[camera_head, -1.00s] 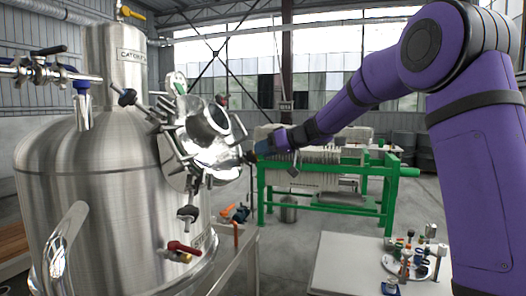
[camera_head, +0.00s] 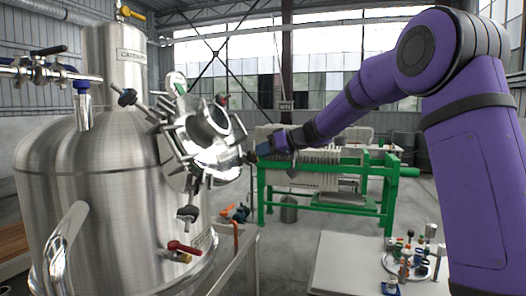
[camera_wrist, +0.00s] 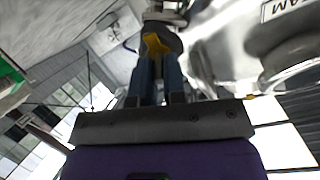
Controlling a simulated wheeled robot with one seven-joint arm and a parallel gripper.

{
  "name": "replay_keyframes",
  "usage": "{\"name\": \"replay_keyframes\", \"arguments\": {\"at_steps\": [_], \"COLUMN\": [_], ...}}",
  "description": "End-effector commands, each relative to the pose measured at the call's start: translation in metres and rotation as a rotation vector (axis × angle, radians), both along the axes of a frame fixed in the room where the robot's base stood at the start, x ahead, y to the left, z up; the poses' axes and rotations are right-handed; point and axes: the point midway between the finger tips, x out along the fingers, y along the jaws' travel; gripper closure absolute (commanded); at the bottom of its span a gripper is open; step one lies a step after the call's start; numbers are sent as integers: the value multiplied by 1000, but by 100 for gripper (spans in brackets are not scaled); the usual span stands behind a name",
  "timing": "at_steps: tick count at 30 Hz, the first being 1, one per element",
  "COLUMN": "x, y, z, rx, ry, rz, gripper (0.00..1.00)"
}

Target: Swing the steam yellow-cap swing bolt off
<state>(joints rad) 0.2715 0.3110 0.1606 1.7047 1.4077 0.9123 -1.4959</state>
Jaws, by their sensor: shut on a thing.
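The yellow-cap swing bolt (camera_wrist: 155,44) shows in the wrist view between the tips of my gripper (camera_wrist: 158,62). The two blue fingers are shut on its yellow part; the rest of the bolt is mostly hidden. In the head view my gripper (camera_head: 256,154) is at the right side of the open-looking round steel manway (camera_head: 212,135) on the tank (camera_head: 95,185); the yellow cap cannot be made out there. A label plate ending in "EAM" (camera_wrist: 290,8) shows at the top right of the wrist view.
A green-framed filter press (camera_head: 330,178) stands behind, and a table (camera_head: 340,262) with small parts is at the lower right.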

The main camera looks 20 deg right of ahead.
Motion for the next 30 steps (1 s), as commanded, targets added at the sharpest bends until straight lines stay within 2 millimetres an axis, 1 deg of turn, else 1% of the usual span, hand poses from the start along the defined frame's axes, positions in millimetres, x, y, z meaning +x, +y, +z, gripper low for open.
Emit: {"name": "replay_keyframes", "arguments": {"at_steps": [8,16,21,30], "x": [11,27,39,59], "y": [-15,-28,-33,-34], "z": [-14,-34,-48,-73], "rx": [131,324,446,659], "ry": [-6,-19,-28,-42], "rz": [107,271,376,559], "gripper": [100,100,100,100]}}
